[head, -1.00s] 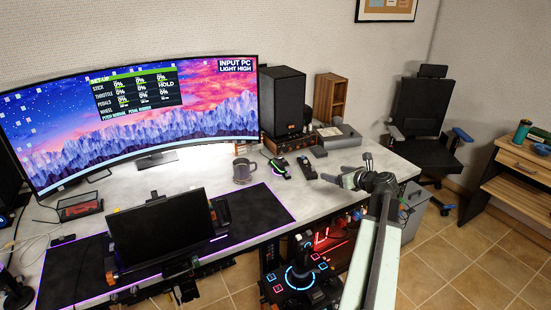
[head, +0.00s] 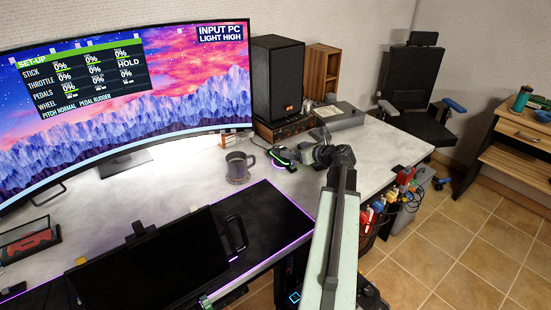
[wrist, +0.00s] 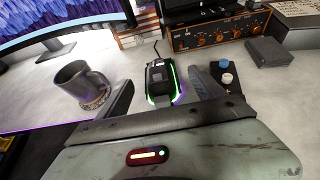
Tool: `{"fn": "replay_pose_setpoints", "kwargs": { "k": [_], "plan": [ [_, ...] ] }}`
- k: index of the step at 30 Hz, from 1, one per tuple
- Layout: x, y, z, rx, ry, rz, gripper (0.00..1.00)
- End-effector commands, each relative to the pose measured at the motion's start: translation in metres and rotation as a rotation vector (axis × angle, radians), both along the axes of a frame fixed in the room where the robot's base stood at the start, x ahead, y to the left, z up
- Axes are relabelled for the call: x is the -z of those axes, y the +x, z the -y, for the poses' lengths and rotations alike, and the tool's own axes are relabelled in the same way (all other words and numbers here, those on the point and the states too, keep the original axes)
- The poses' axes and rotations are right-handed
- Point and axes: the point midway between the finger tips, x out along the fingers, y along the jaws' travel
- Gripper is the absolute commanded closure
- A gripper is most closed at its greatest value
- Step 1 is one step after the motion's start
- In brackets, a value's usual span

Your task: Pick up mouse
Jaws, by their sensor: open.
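The mouse (wrist: 160,76) is black with green and purple glowing edges and lies on the grey desk. In the head view the mouse (head: 283,158) is beside my gripper (head: 314,155), which partly hides the objects behind it. In the wrist view my gripper (wrist: 162,88) is open. Its fingers show to the left and right of the mouse, with the mouse centred in the gap. The fingers do not appear to touch it. A cable runs from the far end of the mouse.
A dark mug (wrist: 83,83) on a coaster stands left of my gripper. A small black box with knobs (wrist: 226,76) lies close on the right. The curved monitor (head: 125,95) stands at left.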

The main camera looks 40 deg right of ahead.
Motion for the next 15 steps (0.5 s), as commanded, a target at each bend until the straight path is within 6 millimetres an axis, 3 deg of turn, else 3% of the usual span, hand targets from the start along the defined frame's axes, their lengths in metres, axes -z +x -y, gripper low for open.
{"fn": "replay_pose_setpoints", "kwargs": {
  "k": [1, 6, 15],
  "plan": [
    [0.007, -0.001, 0.001, 0.002, 0.0, 0.0, 0.22],
    [0.007, 0.0, 0.002, 0.003, 0.0, 0.0, 0.22],
    [0.017, 0.023, 0.004, 0.003, -0.001, 0.0, 0.22]
  ]
}}
